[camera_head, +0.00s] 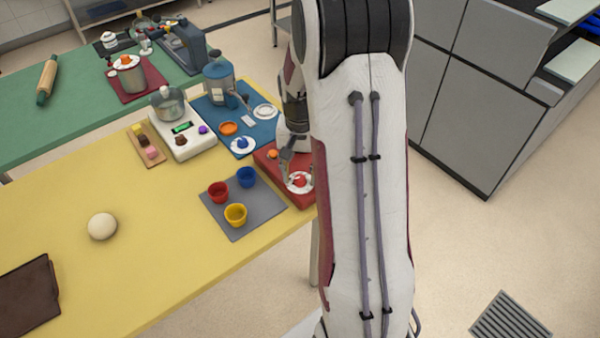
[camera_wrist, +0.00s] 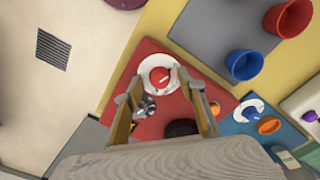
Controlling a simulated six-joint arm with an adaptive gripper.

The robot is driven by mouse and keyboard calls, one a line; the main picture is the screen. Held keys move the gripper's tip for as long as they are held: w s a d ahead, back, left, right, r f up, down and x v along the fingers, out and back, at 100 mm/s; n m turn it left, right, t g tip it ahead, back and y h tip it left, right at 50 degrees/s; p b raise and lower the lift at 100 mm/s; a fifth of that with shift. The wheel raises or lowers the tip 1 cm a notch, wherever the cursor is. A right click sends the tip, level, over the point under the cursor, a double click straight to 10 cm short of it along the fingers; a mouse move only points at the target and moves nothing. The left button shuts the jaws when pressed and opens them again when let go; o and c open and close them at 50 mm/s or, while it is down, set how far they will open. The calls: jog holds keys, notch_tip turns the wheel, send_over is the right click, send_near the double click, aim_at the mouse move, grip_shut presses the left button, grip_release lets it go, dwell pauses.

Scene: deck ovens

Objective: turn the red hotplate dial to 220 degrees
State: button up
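The red hotplate (camera_head: 267,163) sits at the right edge of the yellow table, partly hidden behind my arm. Its dial is a red knob (camera_head: 299,181) on a white disc; the knob (camera_wrist: 160,77) also shows in the wrist view, with a pale mark across it. The degree marks are too small to read. My gripper (camera_wrist: 160,92) is open, its two fingers apart on either side of the hotplate's middle, with the dial just beyond the fingertips. Nothing is between the fingers at the knob. In the head view my gripper (camera_head: 292,158) is above the hotplate.
A grey mat (camera_head: 242,223) with red (camera_head: 218,192), blue (camera_head: 247,177) and yellow (camera_head: 235,215) cups lies left of the hotplate. A blue panel (camera_head: 211,112) with another dial (camera_head: 243,145) lies behind it. A white scale-like unit (camera_head: 199,139) stands further left. The front table area is mostly clear.

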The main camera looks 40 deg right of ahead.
jog(key=c, duration=1.1)
jog(key=shift+c, duration=0.2)
